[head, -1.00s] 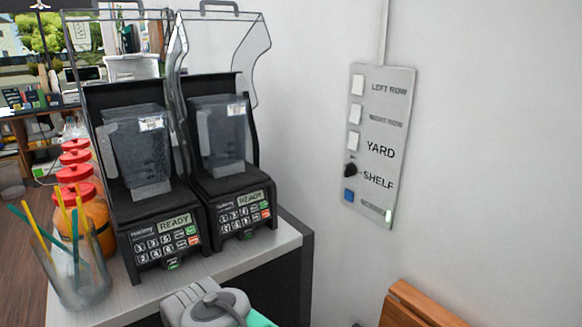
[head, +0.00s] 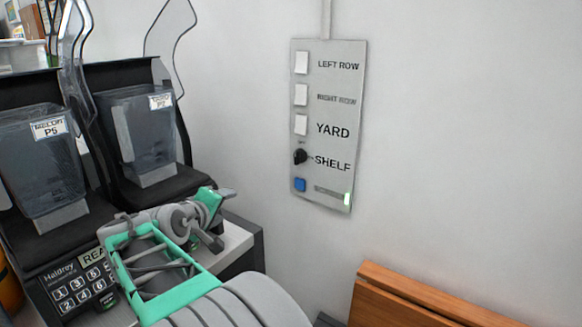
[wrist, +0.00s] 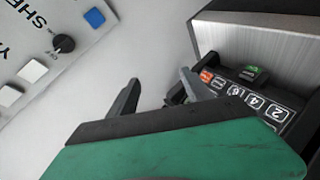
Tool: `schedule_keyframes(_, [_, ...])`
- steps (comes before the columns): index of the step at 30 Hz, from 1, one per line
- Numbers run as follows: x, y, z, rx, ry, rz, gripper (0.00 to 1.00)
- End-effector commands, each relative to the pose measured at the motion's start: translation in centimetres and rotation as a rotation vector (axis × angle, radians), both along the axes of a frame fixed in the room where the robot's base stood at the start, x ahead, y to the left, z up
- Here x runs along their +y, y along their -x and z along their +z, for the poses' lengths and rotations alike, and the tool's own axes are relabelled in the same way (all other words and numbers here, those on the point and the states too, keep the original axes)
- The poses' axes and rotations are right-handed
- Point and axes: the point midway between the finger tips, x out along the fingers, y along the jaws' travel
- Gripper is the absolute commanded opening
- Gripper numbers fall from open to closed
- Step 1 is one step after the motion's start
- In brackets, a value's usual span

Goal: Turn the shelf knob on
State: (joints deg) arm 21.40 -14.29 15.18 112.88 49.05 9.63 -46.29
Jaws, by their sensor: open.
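The shelf knob (head: 300,157) is a small black rotary knob beside the word SHELF on a grey wall panel (head: 328,110). It also shows in the wrist view (wrist: 64,43) at the upper left, with small marks beside it too fine to read surely. My gripper (wrist: 158,88) is open and empty in the wrist view, its two dark fingers apart. In the head view my arm reaches up from the bottom, and my gripper is left of and below the panel, apart from the knob.
White switches (head: 301,95) sit above the knob and a blue button (head: 300,185) below it. A green light (head: 347,199) glows at the panel's lower right. A wooden piece (head: 420,300) stands at lower right.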

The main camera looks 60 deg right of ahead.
Motion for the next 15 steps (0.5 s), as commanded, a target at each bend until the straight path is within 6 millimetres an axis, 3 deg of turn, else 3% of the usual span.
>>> schedule_keyframes(1, [-4.1, 2.6, 1.3, 0.088, 0.129, -0.086, 0.58])
schedule_keyframes(3, [-7.6, 6.0, 4.2, 0.222, 0.283, -0.185, 0.58])
schedule_keyframes(6, [-9.8, 9.1, 6.9, 0.363, 0.408, -0.277, 0.58])
schedule_keyframes(9, [-10.9, 10.0, 8.0, 0.407, 0.442, -0.303, 0.58])
schedule_keyframes(15, [-14.5, 10.6, 8.2, 0.406, 0.439, -0.302, 0.58])
